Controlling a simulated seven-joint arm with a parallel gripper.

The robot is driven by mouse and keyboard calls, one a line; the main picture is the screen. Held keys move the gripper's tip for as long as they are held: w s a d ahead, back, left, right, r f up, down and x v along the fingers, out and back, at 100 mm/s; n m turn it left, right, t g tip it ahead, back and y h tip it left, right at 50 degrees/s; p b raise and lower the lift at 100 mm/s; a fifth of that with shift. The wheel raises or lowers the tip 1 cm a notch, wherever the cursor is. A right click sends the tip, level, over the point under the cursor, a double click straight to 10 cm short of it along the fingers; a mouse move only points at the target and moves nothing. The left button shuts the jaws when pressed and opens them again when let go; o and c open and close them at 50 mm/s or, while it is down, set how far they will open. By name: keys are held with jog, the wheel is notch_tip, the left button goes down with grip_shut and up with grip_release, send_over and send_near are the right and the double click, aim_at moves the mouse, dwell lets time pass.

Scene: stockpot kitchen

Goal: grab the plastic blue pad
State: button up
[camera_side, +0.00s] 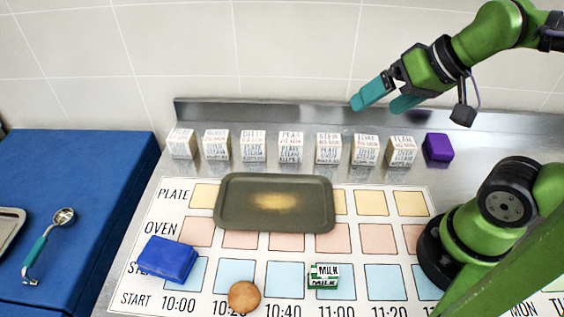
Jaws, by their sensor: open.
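The blue pad (170,260) is a small solid-blue block lying on the printed chart at the lower left, over the left end of the chart's lower rows. My gripper (378,98) has teal fingertips and is at the upper right, in the air above the back of the counter. It is open and empty, far up and to the right of the blue pad. Nothing covers the pad.
A dark tray (228,217) lies on the printed chart (400,240). Several lettered cubes (290,147) line the back, with a purple block (438,147) at their right. A round brown item (244,297) and a milk carton (323,277) sit in front. A ladle (45,245) lies on the blue surface (95,180).

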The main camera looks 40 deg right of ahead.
jog(key=n+g+h, duration=0.2)
jog(key=n+g, duration=0.5)
jog(key=n, duration=0.4)
send_over(175, 257)
jog(key=shift+f, duration=3.85)
jog(key=f, duration=1)
jog(key=shift+s+f, duration=0.25)
jog(key=shift+s, duration=0.05)
jog(key=shift+w+f, duration=0.2)
jog(key=shift+f, duration=1.3)
jog(key=shift+w+f, duration=0.15)
jog(key=shift+f, duration=1.3)
